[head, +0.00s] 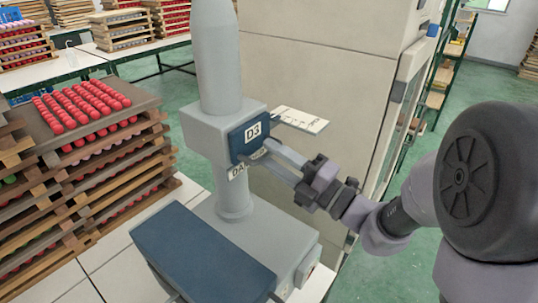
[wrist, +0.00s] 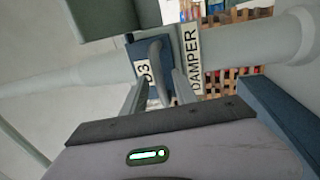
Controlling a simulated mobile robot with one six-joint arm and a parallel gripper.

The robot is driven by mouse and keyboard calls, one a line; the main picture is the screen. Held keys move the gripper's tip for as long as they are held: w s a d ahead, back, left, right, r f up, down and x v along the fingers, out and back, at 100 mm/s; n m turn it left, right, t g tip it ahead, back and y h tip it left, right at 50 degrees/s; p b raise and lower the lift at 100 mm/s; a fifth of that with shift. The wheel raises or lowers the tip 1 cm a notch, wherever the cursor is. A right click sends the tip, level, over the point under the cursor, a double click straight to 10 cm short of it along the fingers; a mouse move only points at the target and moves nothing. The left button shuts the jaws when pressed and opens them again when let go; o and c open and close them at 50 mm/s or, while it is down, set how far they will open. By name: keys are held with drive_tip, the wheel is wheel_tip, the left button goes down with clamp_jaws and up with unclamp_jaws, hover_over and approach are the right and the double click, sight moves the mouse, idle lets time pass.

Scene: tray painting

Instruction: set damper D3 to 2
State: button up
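The D3 damper (head: 252,131) is a blue plate with a white D3 label on a grey box of a vertical grey duct. In the wrist view, the blue plate (wrist: 136,54) carries the same label and a curved grey lever (wrist: 157,62). A white plate with small dark marks (head: 302,120) sticks out to the right of the box; its marks are too small to read. My gripper (head: 268,154) is at the front of the damper. In the wrist view, my gripper (wrist: 161,92) has its fingers apart, one on each side of the lever. I cannot tell whether either touches it.
A DAMPER label (wrist: 194,62) is on the duct. A grey machine with a dark blue lid (head: 200,255) stands below. A large beige cabinet (head: 320,70) is behind on the right. Wooden trays with red balls (head: 85,110) are stacked at left.

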drive_tip(key=shift+w+a+r, duration=0.15)
drive_tip(key=shift+w+a, duration=0.25)
drive_tip(key=shift+a, duration=0.15)
clamp_jaws()
idle(1.1)
